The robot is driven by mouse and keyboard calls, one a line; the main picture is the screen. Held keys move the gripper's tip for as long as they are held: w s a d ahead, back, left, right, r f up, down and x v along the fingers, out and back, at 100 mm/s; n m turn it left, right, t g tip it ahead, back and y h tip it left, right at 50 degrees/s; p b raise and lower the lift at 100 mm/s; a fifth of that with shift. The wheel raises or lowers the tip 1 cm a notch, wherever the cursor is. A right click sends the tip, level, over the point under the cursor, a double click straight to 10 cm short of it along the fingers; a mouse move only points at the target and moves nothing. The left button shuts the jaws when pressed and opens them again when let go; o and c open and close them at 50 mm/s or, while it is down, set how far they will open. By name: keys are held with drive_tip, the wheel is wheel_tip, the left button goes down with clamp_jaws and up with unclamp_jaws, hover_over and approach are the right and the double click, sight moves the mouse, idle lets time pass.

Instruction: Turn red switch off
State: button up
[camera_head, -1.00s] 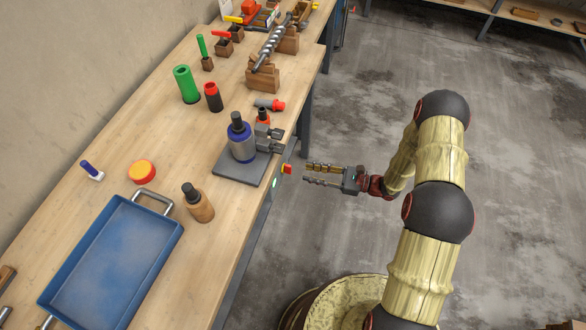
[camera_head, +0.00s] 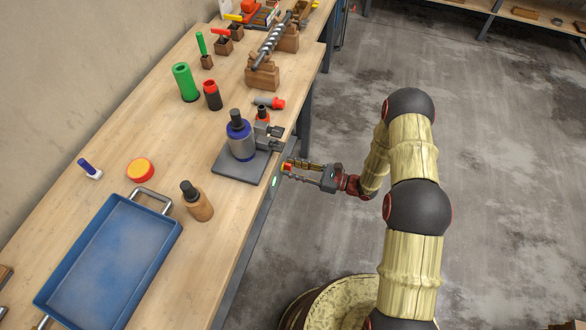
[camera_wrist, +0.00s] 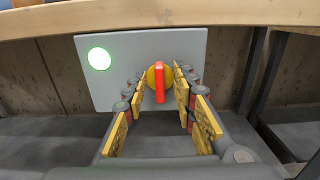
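The red switch (camera_wrist: 160,84) is a red handle on a round yellow base, set on a grey panel (camera_wrist: 125,60) under the table edge. Its handle stands upright in the wrist view. A round green light (camera_wrist: 99,59) glows at the panel's left. My gripper (camera_wrist: 162,80) is open, with one finger on each side of the red handle; I cannot tell whether they touch it. In the head view my gripper (camera_head: 290,169) reaches the table's side edge and partly covers the switch (camera_head: 286,168); the green light (camera_head: 274,182) shows beside it.
The wooden table (camera_head: 150,120) overhangs the panel. Above the panel stands a grey base (camera_head: 240,172) with a blue-banded bottle (camera_head: 240,145). The floor (camera_head: 510,200) to the right is clear.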

drive_tip(key=shift+c, duration=0.3)
clamp_jaws()
drive_tip(key=shift+n, duration=0.4)
drive_tip(key=n+b, duration=0.3)
drive_tip(key=n, duration=0.2)
drive_tip(key=n+b, duration=0.3)
drive_tip(key=n, duration=0.3)
drive_tip(key=n+b, duration=0.3)
drive_tip(key=n, duration=0.3)
drive_tip(key=shift+s+a+f, duration=0.1)
drive_tip(key=shift+s+f, duration=0.2)
drive_tip(key=shift+f, duration=0.05)
idle(0.4)
drive_tip(key=shift+o, duration=0.3)
unclamp_jaws()
